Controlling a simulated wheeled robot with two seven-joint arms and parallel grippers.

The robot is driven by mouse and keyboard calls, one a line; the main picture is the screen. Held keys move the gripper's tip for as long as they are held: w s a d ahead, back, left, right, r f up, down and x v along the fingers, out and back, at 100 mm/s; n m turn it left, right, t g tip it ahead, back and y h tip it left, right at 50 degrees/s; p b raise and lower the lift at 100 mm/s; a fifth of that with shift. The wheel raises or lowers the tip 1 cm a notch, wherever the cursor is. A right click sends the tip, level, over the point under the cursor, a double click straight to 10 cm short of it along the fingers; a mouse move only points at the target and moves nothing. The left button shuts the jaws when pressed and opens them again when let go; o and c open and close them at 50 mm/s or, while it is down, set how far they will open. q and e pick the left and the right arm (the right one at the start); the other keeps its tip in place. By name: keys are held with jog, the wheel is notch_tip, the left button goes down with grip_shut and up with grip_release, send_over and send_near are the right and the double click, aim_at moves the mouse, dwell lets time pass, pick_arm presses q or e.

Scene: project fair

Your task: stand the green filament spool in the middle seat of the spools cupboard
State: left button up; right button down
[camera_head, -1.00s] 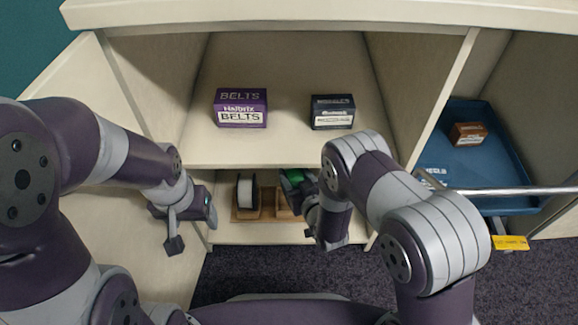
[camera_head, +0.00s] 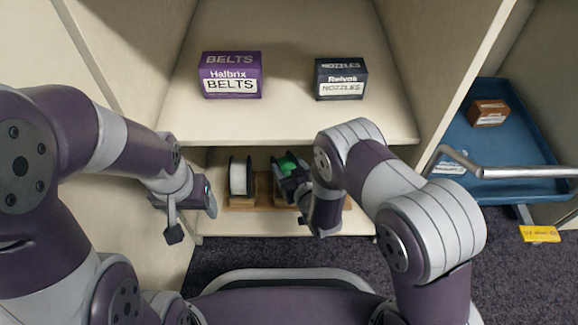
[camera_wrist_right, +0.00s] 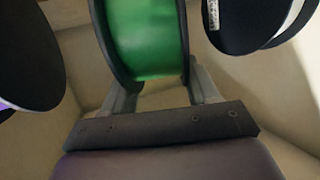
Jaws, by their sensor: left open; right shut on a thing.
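The green filament spool (camera_head: 287,164), with black flanges, is in the lower bay of the cupboard. My right gripper (camera_head: 292,182) is shut on it; the right wrist view shows the green spool (camera_wrist_right: 146,40) between the two fingers. The spool is over the wooden rack (camera_head: 263,188), to the right of a white spool (camera_head: 240,178) standing in the rack's left seat. I cannot tell whether the green spool touches the rack. My right wrist hides the rack's right part. My left gripper (camera_head: 192,215) is open and empty, left of the rack.
Black discs stand on both sides in the right wrist view, at left (camera_wrist_right: 28,55) and right (camera_wrist_right: 245,22). On the shelf above are a purple belts box (camera_head: 230,83) and a dark nozzles box (camera_head: 340,85). A blue tray cart (camera_head: 470,150) stands at the right.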

jog(key=shift+f, duration=0.1)
dwell(0.4)
jog(key=shift+c, duration=1)
grip_release()
jog(key=shift+s, duration=0.1)
